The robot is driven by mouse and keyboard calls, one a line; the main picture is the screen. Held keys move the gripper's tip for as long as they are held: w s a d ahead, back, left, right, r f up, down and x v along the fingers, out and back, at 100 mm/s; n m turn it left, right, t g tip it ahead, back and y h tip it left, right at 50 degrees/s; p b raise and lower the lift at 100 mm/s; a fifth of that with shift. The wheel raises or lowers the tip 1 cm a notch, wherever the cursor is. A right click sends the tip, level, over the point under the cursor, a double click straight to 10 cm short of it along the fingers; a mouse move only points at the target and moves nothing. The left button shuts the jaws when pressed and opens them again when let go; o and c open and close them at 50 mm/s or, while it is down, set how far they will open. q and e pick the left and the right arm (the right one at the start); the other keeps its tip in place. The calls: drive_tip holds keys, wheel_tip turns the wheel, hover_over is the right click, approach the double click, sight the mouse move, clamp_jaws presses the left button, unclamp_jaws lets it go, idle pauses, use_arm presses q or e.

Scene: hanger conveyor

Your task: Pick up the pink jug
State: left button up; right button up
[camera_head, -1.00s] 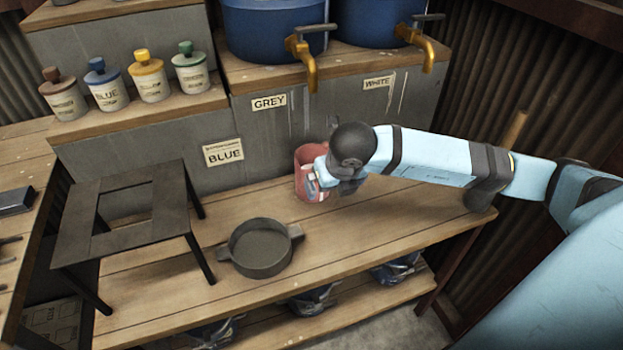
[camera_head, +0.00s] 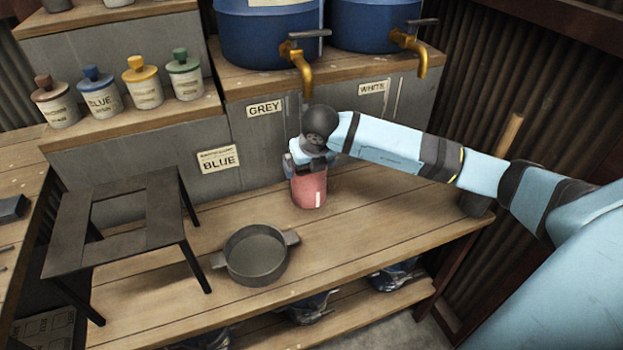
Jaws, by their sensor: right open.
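The pink jug (camera_head: 308,190) stands upright on the wooden bench, against the grey panel below the brass taps. My right gripper (camera_head: 304,163) is open at the top of the jug, and my wrist and hand hide the jug's rim. I cannot tell whether the fingers touch the jug. My left gripper is not in view.
A dark two-handled pan (camera_head: 256,262) sits on the bench to the left of the jug. A black metal stand (camera_head: 162,208) is farther left. Blue barrels (camera_head: 268,38) with brass taps (camera_head: 302,72) are above and behind.

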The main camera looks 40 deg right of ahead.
drive_tip(key=shift+f, duration=0.1)
drive_tip(key=shift+c, duration=0.5)
drive_tip(key=c, duration=1.4)
